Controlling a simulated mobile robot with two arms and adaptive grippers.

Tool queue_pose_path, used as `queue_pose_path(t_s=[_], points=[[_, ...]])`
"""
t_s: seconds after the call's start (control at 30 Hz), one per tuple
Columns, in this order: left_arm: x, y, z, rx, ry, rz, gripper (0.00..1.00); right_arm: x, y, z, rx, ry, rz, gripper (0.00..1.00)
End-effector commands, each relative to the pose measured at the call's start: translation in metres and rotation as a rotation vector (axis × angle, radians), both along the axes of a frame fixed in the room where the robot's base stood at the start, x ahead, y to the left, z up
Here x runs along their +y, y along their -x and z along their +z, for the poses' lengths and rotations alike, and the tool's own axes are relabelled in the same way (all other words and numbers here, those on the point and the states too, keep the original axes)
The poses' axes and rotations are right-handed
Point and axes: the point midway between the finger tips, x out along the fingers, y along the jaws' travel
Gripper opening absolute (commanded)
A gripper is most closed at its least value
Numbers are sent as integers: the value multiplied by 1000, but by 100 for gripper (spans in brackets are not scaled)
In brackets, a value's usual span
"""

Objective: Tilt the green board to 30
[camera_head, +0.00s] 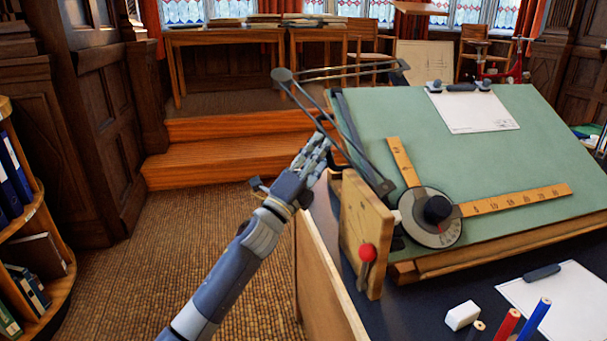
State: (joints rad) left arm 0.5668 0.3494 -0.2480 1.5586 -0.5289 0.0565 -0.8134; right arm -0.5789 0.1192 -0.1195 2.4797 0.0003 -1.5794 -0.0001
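The green board (480,150) stands tilted on a dark desk at the right, its near edge low and its far edge raised. A wooden side plate (365,215) stands upright at its left side, with a red-knobbed lever (367,254) on it. I cannot read an angle there. My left gripper (318,148) is beside the board's left edge, above and left of the red knob and apart from it. It holds nothing that I can see; its finger gap is unclear. My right gripper is out of view.
A drafting arm (345,150) with a round dial head (432,217) and wooden rulers (515,199) lies over the board. A white eraser (462,316), pencils (533,320) and paper (565,305) lie in front. A bookshelf (35,240) stands left; the carpet between is clear.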

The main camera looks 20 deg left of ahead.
Motion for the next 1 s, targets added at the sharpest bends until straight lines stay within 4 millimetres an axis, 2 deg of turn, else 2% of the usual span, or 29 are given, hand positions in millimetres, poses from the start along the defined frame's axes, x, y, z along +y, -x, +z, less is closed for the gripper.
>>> queue_pose_path(t_s=[0.3, 0.5, 0.7, 1.0], points=[[16, 52, -31, 3, 0, -1, 33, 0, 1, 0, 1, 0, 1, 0], [23, 73, -41, 2, 0, 0, 33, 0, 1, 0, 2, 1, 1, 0], [25, 80, -45, 1, 0, 0, 33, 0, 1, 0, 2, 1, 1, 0], [26, 80, -45, 1, 0, 0, 33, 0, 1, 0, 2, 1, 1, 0]])
